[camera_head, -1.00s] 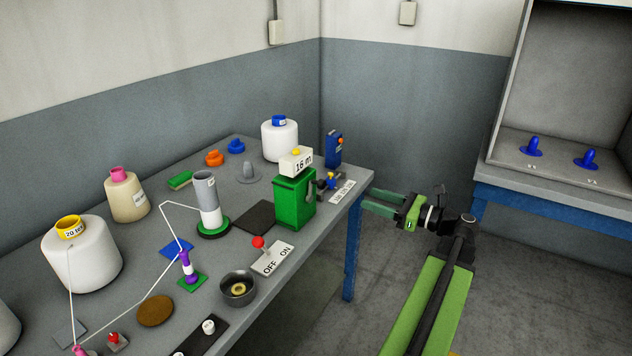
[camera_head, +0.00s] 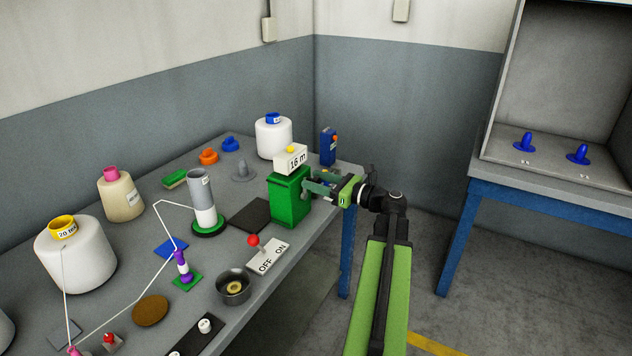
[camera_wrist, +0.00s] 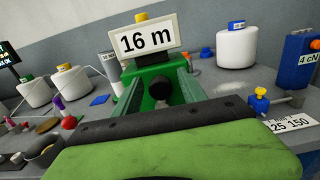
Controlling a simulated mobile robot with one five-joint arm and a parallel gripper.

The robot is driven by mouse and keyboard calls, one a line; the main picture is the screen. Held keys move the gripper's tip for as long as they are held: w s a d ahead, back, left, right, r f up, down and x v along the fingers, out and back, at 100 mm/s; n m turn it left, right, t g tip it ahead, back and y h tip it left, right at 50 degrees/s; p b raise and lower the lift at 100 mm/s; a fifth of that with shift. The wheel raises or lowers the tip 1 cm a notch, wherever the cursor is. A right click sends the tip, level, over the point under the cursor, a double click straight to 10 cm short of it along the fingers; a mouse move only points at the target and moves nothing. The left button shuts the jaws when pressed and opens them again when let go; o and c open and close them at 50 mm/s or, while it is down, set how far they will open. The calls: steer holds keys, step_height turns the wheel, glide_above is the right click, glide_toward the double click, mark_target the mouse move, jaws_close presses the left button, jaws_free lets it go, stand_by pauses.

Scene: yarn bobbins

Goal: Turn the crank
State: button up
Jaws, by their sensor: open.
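The green counter box (camera_head: 287,204) stands at the right end of the table, with a white "16 m" display (camera_head: 291,160) on top. In the wrist view the "16 m" sign (camera_wrist: 146,39) faces me. The crank's dark round knob (camera_wrist: 160,88) shows end-on in front of the box, between my two green fingers. In the head view my fingers hide most of the crank. My gripper (camera_head: 316,182) is open at the right side of the box, its fingers on either side of the knob. I cannot tell whether they touch it.
A blue "4 cN" box (camera_wrist: 304,62) and a small valve-like part with a yellow knob (camera_wrist: 260,92) are close on the right in the wrist view. An OFF/ON switch with a red ball (camera_head: 253,240) is at the table's front edge. A white bobbin (camera_head: 273,140) stands behind.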

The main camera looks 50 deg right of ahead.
steer(key=shift+c, duration=0.4)
jaws_close()
stand_by(0.9)
